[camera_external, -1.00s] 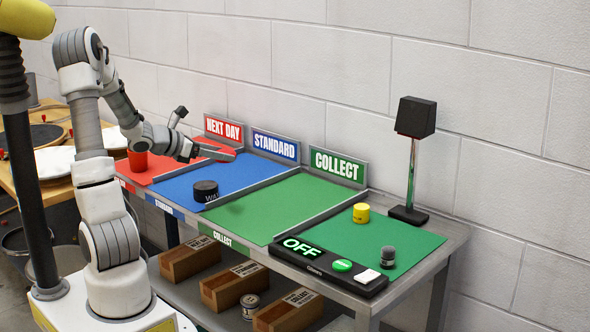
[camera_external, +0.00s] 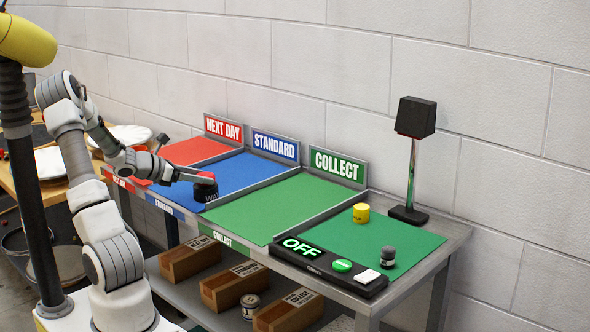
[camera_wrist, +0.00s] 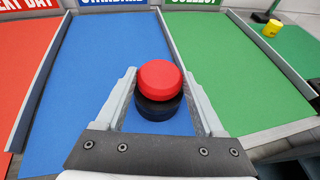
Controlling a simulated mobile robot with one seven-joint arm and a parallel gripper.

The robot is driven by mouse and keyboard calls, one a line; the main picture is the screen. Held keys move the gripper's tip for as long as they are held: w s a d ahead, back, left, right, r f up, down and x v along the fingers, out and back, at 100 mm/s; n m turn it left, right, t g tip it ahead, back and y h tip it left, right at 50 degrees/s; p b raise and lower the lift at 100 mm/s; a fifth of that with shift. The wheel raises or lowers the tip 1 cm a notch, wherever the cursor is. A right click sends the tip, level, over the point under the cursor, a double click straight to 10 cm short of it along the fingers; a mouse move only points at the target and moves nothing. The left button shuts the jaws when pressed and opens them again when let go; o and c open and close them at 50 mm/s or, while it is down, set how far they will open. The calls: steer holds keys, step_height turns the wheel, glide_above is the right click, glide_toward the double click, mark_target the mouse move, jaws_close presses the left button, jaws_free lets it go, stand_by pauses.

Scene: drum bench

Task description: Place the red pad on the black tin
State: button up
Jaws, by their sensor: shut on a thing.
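The black tin (camera_external: 207,195) stands near the front of the blue STANDARD lane. The red pad (camera_external: 205,178) is directly over the tin, partly hidden by my gripper in the external view. In the wrist view, the round red pad (camera_wrist: 160,78) covers most of the top of the black tin (camera_wrist: 160,107), whose dark near side shows below it. My gripper (camera_wrist: 159,76) is shut on the red pad, with one finger on each side. Whether the pad touches the tin or hovers just above it, I cannot tell.
Low dividers separate the red lane (camera_external: 193,151), blue lane (camera_external: 233,172) and green lane (camera_external: 265,213). A black speaker (camera_external: 415,117) stands behind.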

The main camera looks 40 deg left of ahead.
steer(key=shift+f, duration=0.25)
steer(key=shift+f, duration=0.15)
steer(key=o, duration=1.3)
steer(key=shift+o, duration=0.2)
steer(key=shift+s+a+r, duration=0.1)
steer(key=shift+s+r, duration=0.15)
steer(key=shift+r, duration=0.05)
steer(key=p+v, duration=0.2)
steer(key=v, duration=0.9)
steer(key=shift+s+p, duration=0.25)
steer(key=shift+p, duration=0.1)
